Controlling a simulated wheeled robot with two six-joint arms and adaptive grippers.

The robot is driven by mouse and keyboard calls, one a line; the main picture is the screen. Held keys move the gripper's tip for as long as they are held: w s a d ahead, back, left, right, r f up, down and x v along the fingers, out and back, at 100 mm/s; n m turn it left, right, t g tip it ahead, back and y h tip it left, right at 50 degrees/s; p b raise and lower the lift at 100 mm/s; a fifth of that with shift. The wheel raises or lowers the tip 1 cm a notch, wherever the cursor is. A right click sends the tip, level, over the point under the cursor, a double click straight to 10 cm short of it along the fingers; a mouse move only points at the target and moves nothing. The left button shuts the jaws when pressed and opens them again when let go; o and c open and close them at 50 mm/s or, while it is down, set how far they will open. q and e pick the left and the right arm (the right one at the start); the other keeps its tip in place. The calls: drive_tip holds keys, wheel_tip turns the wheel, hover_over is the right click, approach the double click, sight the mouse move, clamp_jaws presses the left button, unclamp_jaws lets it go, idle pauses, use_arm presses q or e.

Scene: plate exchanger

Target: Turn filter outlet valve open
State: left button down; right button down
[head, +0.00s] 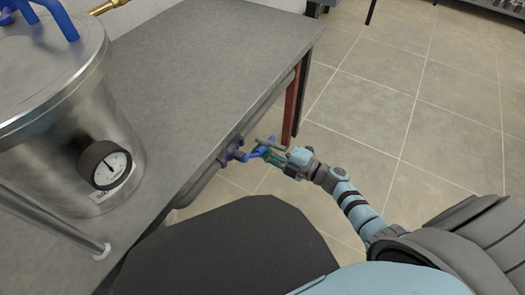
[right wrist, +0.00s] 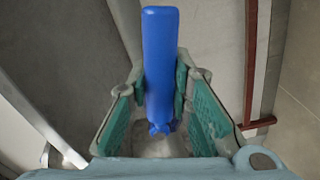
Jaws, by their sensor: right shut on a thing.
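The filter outlet valve (head: 231,152) sits at the table's edge, with a dark blue-purple body. Its blue lever handle (head: 254,154) points out towards my right gripper (head: 268,151). In the right wrist view the blue handle (right wrist: 160,55) stands lengthwise between the green-padded fingers of the right gripper (right wrist: 161,88). The fingers are shut on the handle, one on each side. The fingers hide part of the handle in the head view. My left gripper is not in view.
A steel filter vessel (head: 60,120) with a round pressure gauge (head: 105,165) stands on the grey table (head: 200,60) at the left. A red-brown table leg (head: 297,95) rises just behind the gripper. Tiled floor (head: 400,100) lies open to the right.

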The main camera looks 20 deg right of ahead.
drive_tip(key=shift+w+d+r+n, duration=0.1)
drive_tip(key=shift+d+r+n, duration=0.05)
drive_tip(key=shift+r+n, duration=0.75)
drive_tip(key=shift+n, duration=0.3)
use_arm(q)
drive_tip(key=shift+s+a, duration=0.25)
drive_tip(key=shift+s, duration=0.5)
use_arm(e)
drive_tip(key=shift+r+n, duration=0.3)
drive_tip(key=shift+n, duration=0.2)
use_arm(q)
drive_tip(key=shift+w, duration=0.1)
use_arm(e)
drive_tip(key=c, duration=1.4)
unclamp_jaws()
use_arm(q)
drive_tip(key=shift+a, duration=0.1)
use_arm(e)
drive_tip(key=shift+d, duration=0.1)
drive_tip(key=v, duration=1.2)
